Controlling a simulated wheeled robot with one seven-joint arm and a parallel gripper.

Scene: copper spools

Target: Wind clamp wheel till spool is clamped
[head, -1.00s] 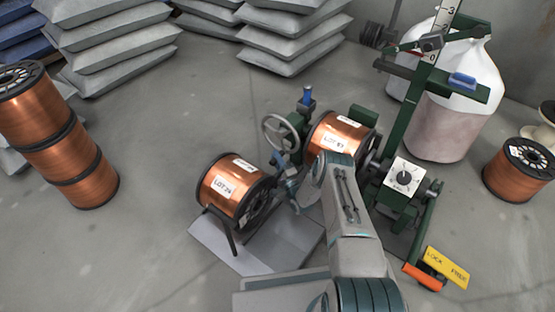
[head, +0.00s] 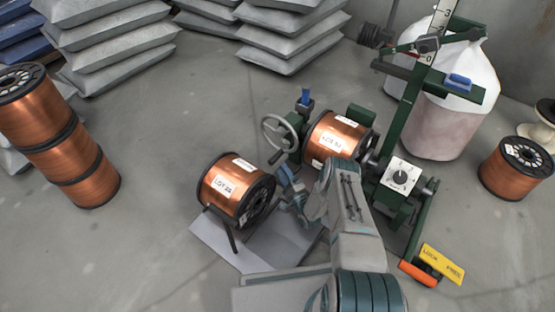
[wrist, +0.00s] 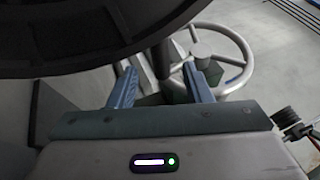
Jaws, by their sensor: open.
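The clamp wheel (head: 281,137) is a grey spoked handwheel on the left of the green winding machine. It also shows in the wrist view (wrist: 236,47), beyond my fingers. A copper spool (head: 336,138) with white labels sits in the machine, just right of the wheel. My gripper (head: 282,168) is low and in front of the wheel, between the wheel and the front copper spool. In the wrist view its two blue fingers (wrist: 163,82) are apart with nothing seen held between them. Whether a finger touches the wheel rim, I cannot tell.
A second copper spool (head: 236,190) lies on a grey stand (head: 213,240) close to my arm; a dark spool flange (wrist: 80,30) looms over the wrist view. The machine's dial box (head: 400,176) and yellow tag (head: 442,264) stand right.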

